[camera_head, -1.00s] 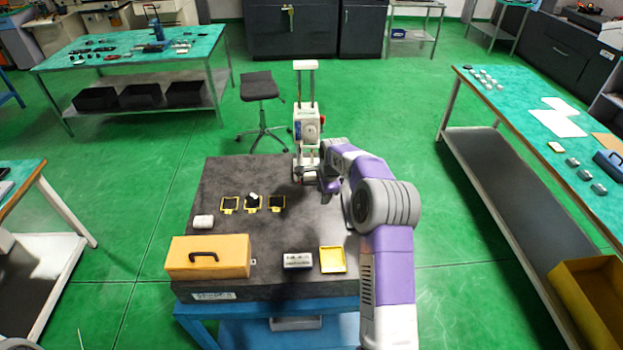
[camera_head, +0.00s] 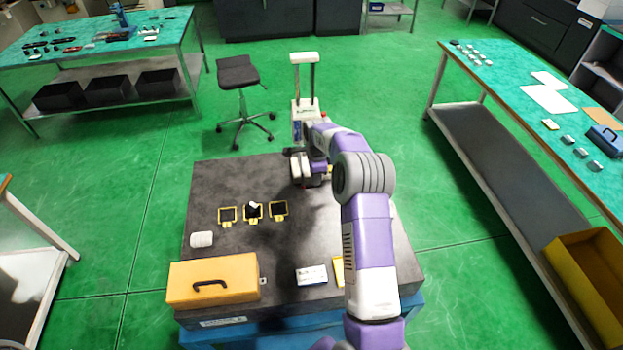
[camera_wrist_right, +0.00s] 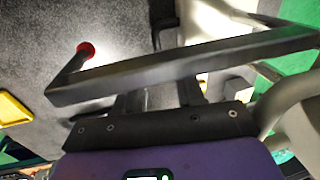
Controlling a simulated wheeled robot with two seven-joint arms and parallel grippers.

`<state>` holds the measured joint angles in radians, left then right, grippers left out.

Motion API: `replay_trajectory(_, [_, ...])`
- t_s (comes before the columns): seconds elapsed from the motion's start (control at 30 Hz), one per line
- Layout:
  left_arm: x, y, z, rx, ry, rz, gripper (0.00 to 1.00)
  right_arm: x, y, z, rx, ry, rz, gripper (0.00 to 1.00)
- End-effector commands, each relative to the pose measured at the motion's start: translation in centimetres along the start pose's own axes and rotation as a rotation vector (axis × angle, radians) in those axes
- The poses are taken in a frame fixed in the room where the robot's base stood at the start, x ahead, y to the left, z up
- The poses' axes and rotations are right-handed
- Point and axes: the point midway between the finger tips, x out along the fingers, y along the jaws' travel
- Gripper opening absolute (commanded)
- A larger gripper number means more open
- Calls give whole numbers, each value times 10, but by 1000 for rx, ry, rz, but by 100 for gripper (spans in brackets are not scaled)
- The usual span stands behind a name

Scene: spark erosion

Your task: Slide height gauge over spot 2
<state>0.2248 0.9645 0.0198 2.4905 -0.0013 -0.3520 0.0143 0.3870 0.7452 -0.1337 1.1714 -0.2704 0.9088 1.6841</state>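The height gauge (camera_head: 303,107) stands upright at the back edge of the dark granite plate (camera_head: 225,178). It is tall and white, with twin columns; its lower part is hidden by my right arm. My right gripper (camera_head: 308,172) is low at the gauge's base; contact cannot be told. Its fingers are partly covered by a dark bent bar in the right wrist view. Three yellow-framed dark spots lie in a row: left (camera_head: 227,215), middle (camera_head: 252,212) and right (camera_head: 278,209). A small white piece lies on the middle one. My left gripper is out of view.
On the plate are a white cylinder (camera_head: 201,239), an orange case (camera_head: 213,279), a white-and-blue box (camera_head: 311,275) and a yellow tray (camera_head: 338,270) mostly behind my arm. Bare plate lies between the spots and the gauge. A stool (camera_head: 238,72) stands behind.

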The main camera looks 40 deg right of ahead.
Motion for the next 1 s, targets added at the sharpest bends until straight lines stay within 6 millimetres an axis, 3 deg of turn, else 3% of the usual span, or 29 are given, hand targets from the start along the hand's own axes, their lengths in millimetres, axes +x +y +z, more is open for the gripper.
replay_trajectory(0.1, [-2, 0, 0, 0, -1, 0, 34, 21, 0, 0, 0, 1, 3, 38])
replay_trajectory(0.3, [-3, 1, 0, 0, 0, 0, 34, 44, 0, 0, 0, 0, -1, 38])
replay_trajectory(0.67, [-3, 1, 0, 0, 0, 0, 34, 50, 0, 0, 0, 0, -1, 38])
replay_trajectory(0.9, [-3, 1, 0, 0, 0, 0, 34, 49, 0, 0, 0, 0, -1, 1])
replay_trajectory(1.0, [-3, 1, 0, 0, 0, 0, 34, 49, 0, 0, 0, 0, -2, 0])
